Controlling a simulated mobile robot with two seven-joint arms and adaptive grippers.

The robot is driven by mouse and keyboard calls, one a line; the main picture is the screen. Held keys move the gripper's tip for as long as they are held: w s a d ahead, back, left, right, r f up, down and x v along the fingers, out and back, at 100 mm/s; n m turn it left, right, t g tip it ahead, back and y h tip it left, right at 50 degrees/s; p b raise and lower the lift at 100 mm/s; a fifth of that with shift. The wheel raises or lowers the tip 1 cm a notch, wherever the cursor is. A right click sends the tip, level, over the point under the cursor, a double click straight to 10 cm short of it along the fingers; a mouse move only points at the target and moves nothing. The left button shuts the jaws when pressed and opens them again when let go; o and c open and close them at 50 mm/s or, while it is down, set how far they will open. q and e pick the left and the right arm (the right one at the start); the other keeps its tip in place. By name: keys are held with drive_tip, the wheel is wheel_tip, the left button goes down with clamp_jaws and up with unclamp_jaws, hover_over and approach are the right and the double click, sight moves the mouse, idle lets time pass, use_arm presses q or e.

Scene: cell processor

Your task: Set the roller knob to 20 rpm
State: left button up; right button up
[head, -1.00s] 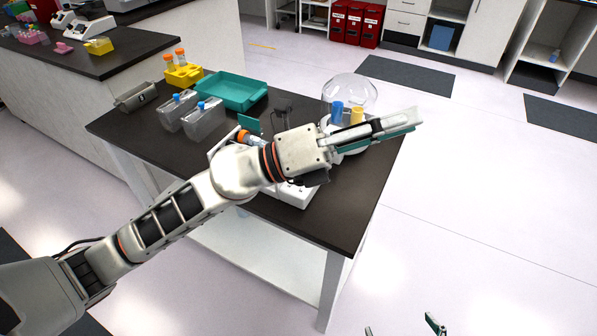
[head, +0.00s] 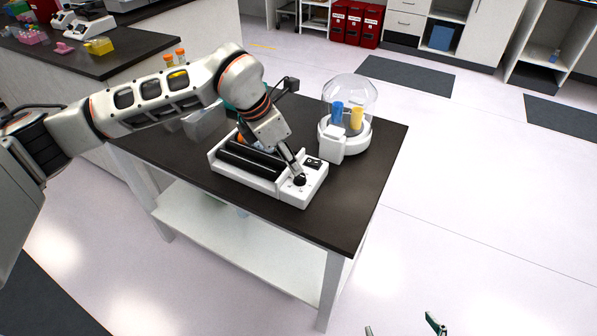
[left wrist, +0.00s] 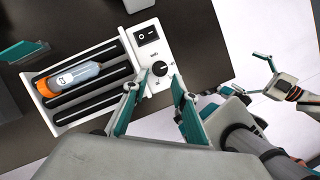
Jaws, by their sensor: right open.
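The roller device (head: 232,176) is a white box with black rollers on the table. Its round black knob (head: 299,180) sits on the control panel at its right end; the knob also shows in the left wrist view (left wrist: 160,68). My left gripper (head: 295,172) points down at the knob. In the left wrist view its two fingers (left wrist: 153,100) are apart with nothing between them, just below the knob in the picture. I cannot tell if they touch it. The knob's pointer and scale are too small to read. My right gripper (head: 402,327) is open and empty at the bottom edge.
A black rocker switch (head: 314,162) is beside the knob. A tube with an orange cap (left wrist: 75,76) lies on the rollers. A domed centrifuge (head: 347,125) with blue and yellow tubes stands close behind the panel. The table's front right (head: 343,205) is clear.

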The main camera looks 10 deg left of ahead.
sight(300, 175)
use_arm(q)
drive_tip(key=x, duration=0.6)
drive_tip(key=shift+d, duration=0.15)
clamp_jaws()
